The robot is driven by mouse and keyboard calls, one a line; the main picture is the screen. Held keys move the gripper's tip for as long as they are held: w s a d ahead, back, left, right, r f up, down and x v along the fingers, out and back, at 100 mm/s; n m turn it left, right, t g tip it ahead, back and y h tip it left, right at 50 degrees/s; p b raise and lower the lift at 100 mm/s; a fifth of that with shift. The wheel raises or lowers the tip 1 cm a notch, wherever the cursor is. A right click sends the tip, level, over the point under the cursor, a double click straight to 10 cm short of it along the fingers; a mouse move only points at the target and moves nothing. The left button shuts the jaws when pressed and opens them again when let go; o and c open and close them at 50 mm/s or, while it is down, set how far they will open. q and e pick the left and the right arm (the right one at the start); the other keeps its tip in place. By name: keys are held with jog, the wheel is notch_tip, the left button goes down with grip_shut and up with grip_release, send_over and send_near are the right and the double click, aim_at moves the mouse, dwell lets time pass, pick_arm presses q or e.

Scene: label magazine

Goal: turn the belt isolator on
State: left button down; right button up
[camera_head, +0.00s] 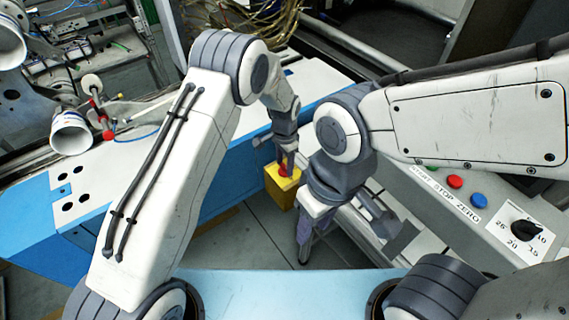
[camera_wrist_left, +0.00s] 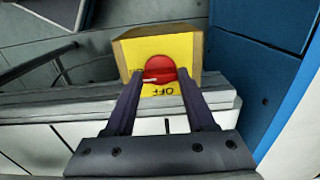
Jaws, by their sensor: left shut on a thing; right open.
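The belt isolator is a yellow box (camera_head: 281,190) with a red rotary knob (camera_head: 283,170), beyond the light blue surface in the head view. In the left wrist view the yellow face (camera_wrist_left: 190,46) carries the red knob (camera_wrist_left: 159,68) and the word OFF, seen upside down. A short white mark shows at the knob's lower left, near the left finger. Other lettering there is mostly hidden. My left gripper (camera_head: 287,158) is shut on the knob, one finger on each side (camera_wrist_left: 159,77). My right gripper (camera_head: 314,228) is open and empty, close in front of the box.
A control panel (camera_head: 478,233) at right has a red button (camera_head: 455,181), a blue button (camera_head: 479,200) and a black dial (camera_head: 525,230). A blue and white machine body (camera_head: 225,185) stands left of the box. White label rolls (camera_head: 71,133) sit at far left.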

aim_at(285, 167)
pick_arm(q)
jog(key=shift+c, duration=1.2)
grip_release()
jog(key=shift+r, duration=0.1)
notch_tip(285, 167, up, 10)
jog(key=b, duration=0.1)
jog(key=shift+r+b, duration=0.2)
jog(key=shift+b, duration=0.2)
jog(key=shift+s, duration=0.1)
